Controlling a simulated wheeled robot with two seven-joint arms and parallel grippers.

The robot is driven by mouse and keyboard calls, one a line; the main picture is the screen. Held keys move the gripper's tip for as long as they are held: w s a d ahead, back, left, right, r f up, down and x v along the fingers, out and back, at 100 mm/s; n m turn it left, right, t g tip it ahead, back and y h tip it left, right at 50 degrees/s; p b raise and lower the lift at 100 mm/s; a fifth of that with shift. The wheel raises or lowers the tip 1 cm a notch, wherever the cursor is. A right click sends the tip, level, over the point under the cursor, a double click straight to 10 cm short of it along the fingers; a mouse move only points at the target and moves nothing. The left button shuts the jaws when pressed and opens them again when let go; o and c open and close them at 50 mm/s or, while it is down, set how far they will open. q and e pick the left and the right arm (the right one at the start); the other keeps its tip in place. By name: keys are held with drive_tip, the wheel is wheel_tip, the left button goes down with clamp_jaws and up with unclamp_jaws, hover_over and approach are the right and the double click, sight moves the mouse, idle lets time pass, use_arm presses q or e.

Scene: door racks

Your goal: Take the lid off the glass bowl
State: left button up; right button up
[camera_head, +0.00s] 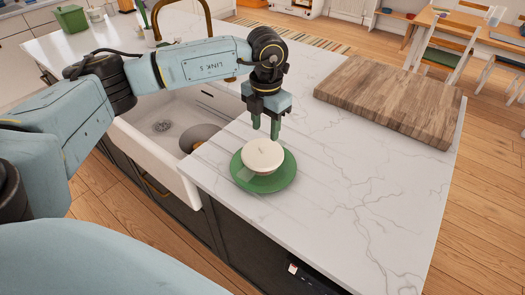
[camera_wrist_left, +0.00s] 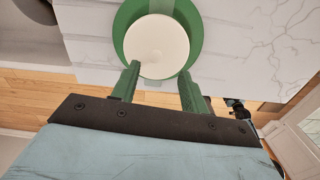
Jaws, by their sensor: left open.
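The bowl is mostly hidden under the lid there. My right gripper is not in view.
A thick wooden cutting board (camera_head: 390,98) lies at the back right of the marble counter (camera_head: 370,205). A white sink (camera_head: 150,155) with a brass faucet is to the left. The counter right of the plate is clear.

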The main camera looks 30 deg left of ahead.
sight(263, 146)
use_arm(q)
drive_tip(key=shift+a+f+p, duration=0.15)
drive_tip(key=shift+f+p, duration=0.1)
drive_tip(key=shift+f, duration=1.25)
drive_tip(key=shift+a+f+p, duration=0.15)
drive_tip(key=shift+f+p, duration=0.1)
drive_tip(key=shift+f, duration=1.25)
clamp_jaws()
